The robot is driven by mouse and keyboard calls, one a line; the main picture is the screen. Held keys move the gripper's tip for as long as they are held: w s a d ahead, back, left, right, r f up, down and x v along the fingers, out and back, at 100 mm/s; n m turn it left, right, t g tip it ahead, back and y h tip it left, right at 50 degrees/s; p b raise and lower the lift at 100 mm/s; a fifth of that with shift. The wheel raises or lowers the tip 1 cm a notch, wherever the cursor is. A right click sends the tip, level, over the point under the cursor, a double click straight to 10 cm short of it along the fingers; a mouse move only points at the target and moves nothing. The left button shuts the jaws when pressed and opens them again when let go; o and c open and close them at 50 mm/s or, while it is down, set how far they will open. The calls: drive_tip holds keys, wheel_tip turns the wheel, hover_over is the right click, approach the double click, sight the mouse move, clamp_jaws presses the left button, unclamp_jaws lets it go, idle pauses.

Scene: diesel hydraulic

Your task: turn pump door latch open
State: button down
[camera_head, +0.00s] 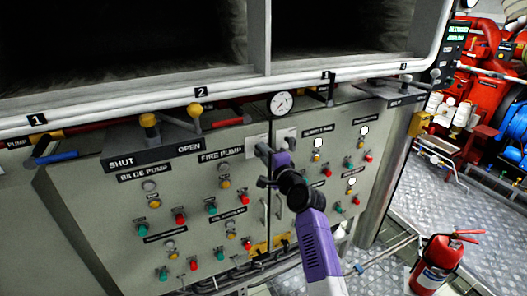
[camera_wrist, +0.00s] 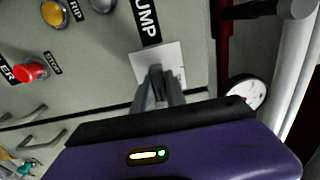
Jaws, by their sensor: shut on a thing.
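The pump door latch (camera_wrist: 154,70) is a small grey piece on a pale square plate (camera_wrist: 172,57), beside the "PUMP" label in the wrist view. In the head view the plate (camera_head: 256,142) is near the top of the seam between two grey cabinet doors, right of the "FIRE PUMP" label. My gripper (camera_wrist: 158,86) is shut on the latch, its two grey fingers close together in front of the plate. In the head view my gripper (camera_head: 266,158) covers most of the latch, so its exact angle is hard to tell.
Cabinet doors (camera_head: 215,195) carry several coloured buttons. A shelf with levers, including a yellow-knobbed one (camera_head: 194,112), and a round gauge (camera_head: 281,103) sit above. A fire extinguisher (camera_head: 436,262) stands on the metal floor (camera_head: 400,245) at right, where some floor is clear.

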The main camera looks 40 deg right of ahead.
idle(0.3)
drive_tip(key=c, duration=1.4)
unclamp_jaws()
drive_tip(key=shift+o, duration=0.2)
drive_tip(key=shift+s, duration=0.1)
drive_tip(key=v, duration=0.7)
drive_tip(key=shift+s+b, duration=0.35)
drive_tip(key=shift+a, duration=0.15)
drive_tip(key=p+v, duration=0.3)
drive_tip(key=v, duration=0.5)
